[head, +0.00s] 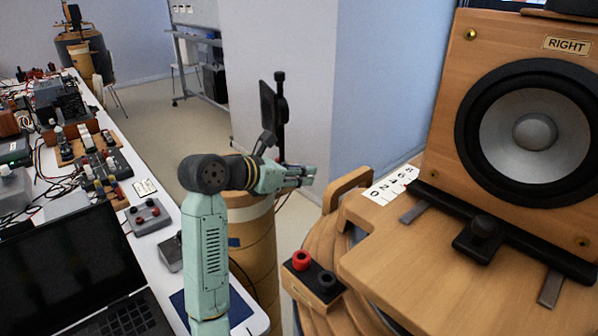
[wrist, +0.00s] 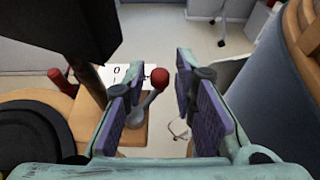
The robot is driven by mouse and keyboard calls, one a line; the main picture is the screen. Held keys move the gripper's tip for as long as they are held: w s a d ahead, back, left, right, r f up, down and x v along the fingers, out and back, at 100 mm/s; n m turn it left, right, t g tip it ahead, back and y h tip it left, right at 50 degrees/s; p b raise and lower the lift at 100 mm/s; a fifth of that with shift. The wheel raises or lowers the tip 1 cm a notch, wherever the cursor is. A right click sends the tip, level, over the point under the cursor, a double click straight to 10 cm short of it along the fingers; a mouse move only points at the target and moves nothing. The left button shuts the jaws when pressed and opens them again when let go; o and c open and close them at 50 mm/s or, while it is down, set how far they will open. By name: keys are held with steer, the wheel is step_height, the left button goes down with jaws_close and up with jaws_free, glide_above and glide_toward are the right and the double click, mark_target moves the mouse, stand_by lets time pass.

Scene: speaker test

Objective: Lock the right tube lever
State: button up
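A lever with a red ball end (wrist: 159,77) and a grey metal rod shows in the wrist view, rising from a wooden base. My gripper (wrist: 160,98) is open, with its purple-padded fingers on either side of the lever's line of sight. The ball appears between the fingertips, closer to the left finger; I cannot tell whether they touch. In the head view my gripper (head: 308,176) is above and right of a tan cylinder (head: 258,250); the lever cannot be made out there.
A wooden speaker labelled RIGHT (head: 535,125) stands at right on a wooden platform (head: 390,240). A black upright post (head: 280,110) rises behind my gripper. A cluttered bench with a laptop (head: 75,270) is at left. A white card (wrist: 117,73) lies beside the lever.

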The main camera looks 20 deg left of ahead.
jaws_close()
stand_by(0.4)
steer(key=shift+s+a+m+g+h+b, duration=0.3)
steer(key=shift+m+g+h+b, duration=0.6)
steer(key=shift+m+g, duration=0.9)
steer(key=shift+s+a+m+g+h+b, duration=0.1)
steer(key=shift+s+m+g+h+b, duration=0.45)
steer(key=shift+m+g+h, duration=0.9)
steer(key=shift+s+a+m+g+h+b, duration=0.15)
steer(key=shift+s+m+g+h+b, duration=0.4)
steer(key=shift+m+g, duration=1.5)
steer(key=shift+w, duration=0.1)
steer(key=shift+o, duration=1.6)
jaws_free()
steer(key=shift+h, duration=0.3)
